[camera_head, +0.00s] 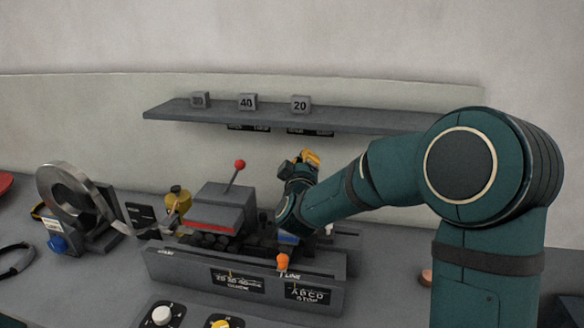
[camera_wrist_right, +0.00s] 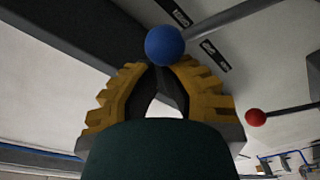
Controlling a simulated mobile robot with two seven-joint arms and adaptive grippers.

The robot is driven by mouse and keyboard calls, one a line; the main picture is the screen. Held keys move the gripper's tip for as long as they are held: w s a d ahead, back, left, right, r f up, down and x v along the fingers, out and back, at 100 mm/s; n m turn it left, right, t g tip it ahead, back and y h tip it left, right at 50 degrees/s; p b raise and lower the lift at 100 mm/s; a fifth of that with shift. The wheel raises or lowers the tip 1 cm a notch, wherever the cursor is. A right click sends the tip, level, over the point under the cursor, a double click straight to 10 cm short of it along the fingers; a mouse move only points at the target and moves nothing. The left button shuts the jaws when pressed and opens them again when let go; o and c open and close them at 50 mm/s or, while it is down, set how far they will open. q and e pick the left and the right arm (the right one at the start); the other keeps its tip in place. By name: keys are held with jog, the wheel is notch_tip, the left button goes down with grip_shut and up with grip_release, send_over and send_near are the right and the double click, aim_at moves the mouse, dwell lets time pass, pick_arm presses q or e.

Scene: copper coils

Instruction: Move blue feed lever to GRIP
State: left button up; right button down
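The blue ball knob (camera_wrist_right: 165,45) of the feed lever shows in the right wrist view, on a dark rod (camera_wrist_right: 232,19) running to the upper right. My right gripper (camera_wrist_right: 160,72) has yellow-sided fingers that converge and look shut just behind the knob. I cannot tell whether they touch it. In the head view my right gripper (camera_head: 304,160) is raised above the machine (camera_head: 220,207), below the shelf. The blue knob cannot be made out there. No GRIP label is readable; two dark labels (camera_wrist_right: 215,55) near the lever are too small. My left gripper is not in view.
A red-knobbed lever (camera_head: 239,165) stands up left of my right gripper. An orange knob (camera_head: 282,262) is at the machine's front. A wall shelf (camera_head: 330,119) hangs behind with numbered blocks (camera_head: 247,102). A metal coil (camera_head: 68,195) stands at the left.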

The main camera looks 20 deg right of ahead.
jog(key=shift+s+d+f+m, duration=0.1)
jog(key=shift+s+d+m, duration=0.15)
jog(key=shift+d+m, duration=0.05)
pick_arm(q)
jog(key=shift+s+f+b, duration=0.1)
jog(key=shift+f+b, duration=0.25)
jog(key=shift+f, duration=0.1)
pick_arm(e)
jog(key=shift+s+d+f, duration=0.1)
jog(key=shift+s+d, duration=0.2)
jog(key=shift+d, duration=0.2)
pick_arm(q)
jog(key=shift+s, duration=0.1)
pick_arm(e)
jog(key=shift+s+f, duration=0.1)
